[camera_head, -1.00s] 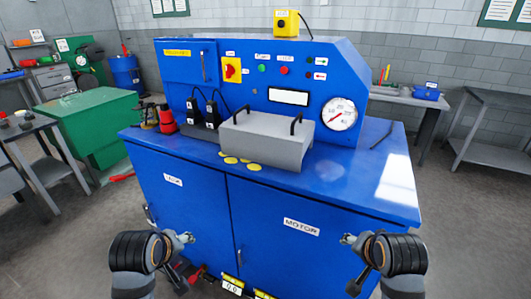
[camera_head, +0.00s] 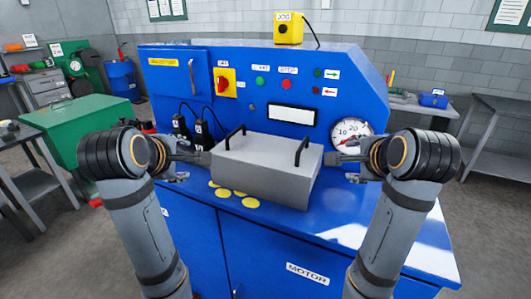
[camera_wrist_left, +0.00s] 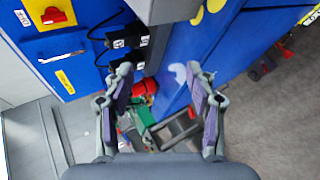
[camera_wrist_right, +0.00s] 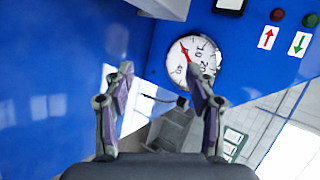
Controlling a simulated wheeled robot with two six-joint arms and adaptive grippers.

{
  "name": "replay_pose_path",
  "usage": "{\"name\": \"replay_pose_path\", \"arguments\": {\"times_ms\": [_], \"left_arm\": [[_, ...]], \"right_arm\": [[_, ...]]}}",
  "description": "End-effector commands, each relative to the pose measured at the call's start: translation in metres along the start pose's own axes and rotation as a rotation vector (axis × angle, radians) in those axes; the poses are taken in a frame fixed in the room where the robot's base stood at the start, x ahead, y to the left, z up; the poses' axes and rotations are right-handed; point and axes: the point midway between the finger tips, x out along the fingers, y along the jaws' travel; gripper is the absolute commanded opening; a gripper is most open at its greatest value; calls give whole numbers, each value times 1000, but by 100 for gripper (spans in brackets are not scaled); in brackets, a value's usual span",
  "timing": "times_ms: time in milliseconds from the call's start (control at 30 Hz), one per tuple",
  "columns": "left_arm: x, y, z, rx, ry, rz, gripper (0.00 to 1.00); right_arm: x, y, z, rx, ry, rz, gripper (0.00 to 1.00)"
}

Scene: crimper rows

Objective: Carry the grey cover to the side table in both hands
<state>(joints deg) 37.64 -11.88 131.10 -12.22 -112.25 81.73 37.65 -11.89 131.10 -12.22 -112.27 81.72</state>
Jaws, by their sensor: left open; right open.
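The grey cover (camera_head: 265,178), a box with two black handles on top, sits on the blue machine's worktop (camera_head: 390,205). My left gripper (camera_head: 198,160) is open at the cover's left end, and my right gripper (camera_head: 338,160) is open at its right end. Neither holds a handle; whether the fingertips touch the cover is unclear. The cover's edge shows at the top of the left wrist view (camera_wrist_left: 165,10) and of the right wrist view (camera_wrist_right: 165,8), with nothing between the fingers. A grey table (camera_head: 505,125) stands at the right; I cannot tell if it is the side table.
Yellow discs (camera_head: 222,191) lie in front of the cover. A round gauge (camera_head: 352,132) and the control panel (camera_head: 262,95) stand behind it. Black plugs (camera_head: 200,133) are close to my left gripper. A green cabinet (camera_head: 75,145) stands at the left. Grey floor is open at the right.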

Motion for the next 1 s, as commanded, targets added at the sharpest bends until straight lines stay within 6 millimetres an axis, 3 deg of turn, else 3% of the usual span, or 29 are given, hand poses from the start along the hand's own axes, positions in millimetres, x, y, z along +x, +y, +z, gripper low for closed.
{"name": "replay_pose_path", "arguments": {"times_ms": [267, 800, 1000], "left_arm": [[14, -1, 0, 4, 1, -4, 57], [119, -1, 0, 3, 0, -4, 57], [142, 0, 5, 1, -4, 0, 57]], "right_arm": [[15, 1, 0, -4, 2, 5, 57], [119, 1, 0, -3, 1, 4, 57], [142, 0, 5, 0, -3, 0, 57]]}}
